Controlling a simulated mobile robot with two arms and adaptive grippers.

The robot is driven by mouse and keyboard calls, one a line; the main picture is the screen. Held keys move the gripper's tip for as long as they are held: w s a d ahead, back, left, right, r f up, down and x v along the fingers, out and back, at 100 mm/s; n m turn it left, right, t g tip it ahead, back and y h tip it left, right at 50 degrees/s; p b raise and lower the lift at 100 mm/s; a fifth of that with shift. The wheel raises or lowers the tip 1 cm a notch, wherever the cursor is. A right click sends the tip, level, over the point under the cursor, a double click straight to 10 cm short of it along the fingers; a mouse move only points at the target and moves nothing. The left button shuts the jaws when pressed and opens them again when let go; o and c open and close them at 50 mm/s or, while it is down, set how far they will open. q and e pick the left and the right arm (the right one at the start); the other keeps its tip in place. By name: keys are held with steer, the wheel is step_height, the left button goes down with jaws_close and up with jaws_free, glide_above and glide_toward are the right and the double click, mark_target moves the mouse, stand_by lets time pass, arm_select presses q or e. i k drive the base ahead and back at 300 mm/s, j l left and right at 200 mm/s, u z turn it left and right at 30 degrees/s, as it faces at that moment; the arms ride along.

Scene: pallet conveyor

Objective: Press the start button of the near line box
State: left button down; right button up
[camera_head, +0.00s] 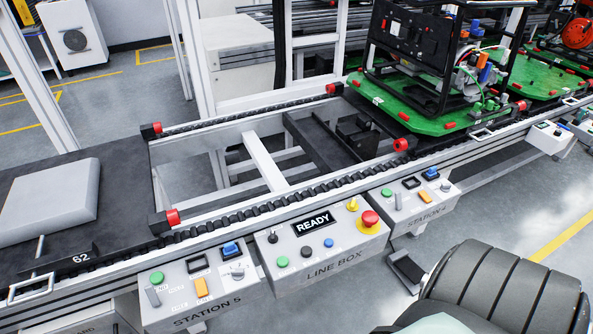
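The near line box (320,266) is a light grey panel labelled LINE BOX, mounted on the near side of the conveyor. Its display (312,223) reads READY. A green button (282,261) sits at its lower left, with a black button (307,252) and a blue button (329,243) to the right of it. A red mushroom button (370,218) on a yellow base is at the right end, with a small yellow part (352,204) above it. A black knob (272,237) is at the upper left. No lettering beside the green button is readable. Neither of my grippers shows.
The STATION 5 box (208,302) adjoins on the left, with its own green button (156,278). The STATION 4 box (425,208) is on the right. The conveyor rail (290,211) runs behind them. A green pallet (440,124) carries a black frame. Air before the line box looks clear.

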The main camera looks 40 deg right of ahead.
mark_target(283, 261)
steer(key=l, duration=1.7)
